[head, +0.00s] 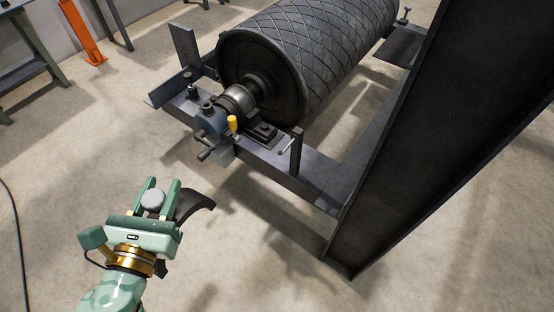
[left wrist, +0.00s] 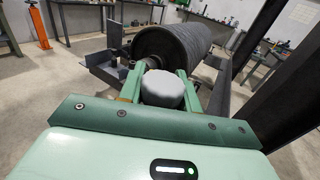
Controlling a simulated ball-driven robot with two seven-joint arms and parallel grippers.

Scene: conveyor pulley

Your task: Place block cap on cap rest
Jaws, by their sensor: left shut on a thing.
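My left gripper (head: 158,190) is in the lower left of the head view, shut on a pale grey rounded knob (head: 153,201). A dark curved piece (head: 196,204) sticks out to the right of the fingers; it looks like the block cap, with the knob as its grip, but the join is hidden. The knob shows between the fingers in the left wrist view (left wrist: 162,88). The gripper is above the floor, in front of the pulley frame and apart from it. I cannot tell for certain which part is the cap rest. My right gripper is not in view.
A large dark pulley drum (head: 312,48) sits on a steel frame (head: 310,178). A dark beam (head: 420,140) blocks the right. Floor around the gripper is clear.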

